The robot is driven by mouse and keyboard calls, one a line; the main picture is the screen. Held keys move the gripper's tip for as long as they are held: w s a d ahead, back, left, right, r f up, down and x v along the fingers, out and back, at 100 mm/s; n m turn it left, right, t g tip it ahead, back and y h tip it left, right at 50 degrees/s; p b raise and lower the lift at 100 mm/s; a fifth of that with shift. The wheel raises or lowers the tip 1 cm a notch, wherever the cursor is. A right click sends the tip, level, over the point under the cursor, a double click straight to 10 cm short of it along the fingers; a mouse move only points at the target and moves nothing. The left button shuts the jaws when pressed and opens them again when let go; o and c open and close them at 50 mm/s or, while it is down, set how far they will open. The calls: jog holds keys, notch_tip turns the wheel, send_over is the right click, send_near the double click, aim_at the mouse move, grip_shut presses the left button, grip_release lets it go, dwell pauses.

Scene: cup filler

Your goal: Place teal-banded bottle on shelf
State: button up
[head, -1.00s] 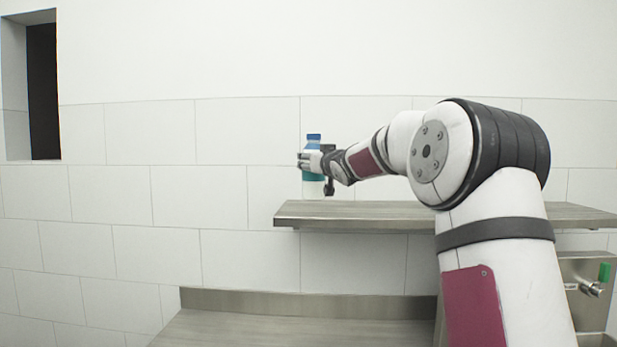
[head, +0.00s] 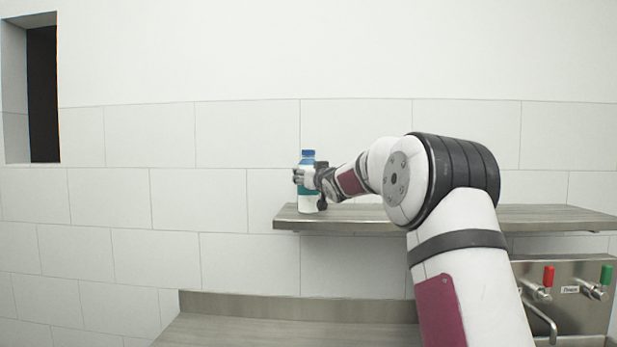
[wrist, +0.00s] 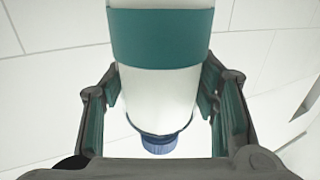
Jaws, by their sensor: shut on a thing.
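The teal-banded bottle (head: 308,203) is white with a blue cap and stands upright at the left end of the shelf (head: 420,217). Its base appears level with the shelf top, but I cannot tell whether it touches. In the wrist view the bottle (wrist: 160,85) fills the middle, with its teal band at the top and blue cap below. My gripper (head: 303,178) is shut on the bottle's body from the right side. The gripper (wrist: 160,95) shows its fingers on both sides of the bottle in the wrist view.
A tiled wall stands behind the shelf. A lower counter (head: 290,332) with a raised back edge lies below. Taps with red (head: 549,275) and green (head: 606,274) handles are at the lower right. The rest of the visible shelf top looks clear.

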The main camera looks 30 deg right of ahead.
jog(key=o, duration=1.7)
jog(key=shift+f, duration=0.15)
jog(key=shift+c, duration=0.2)
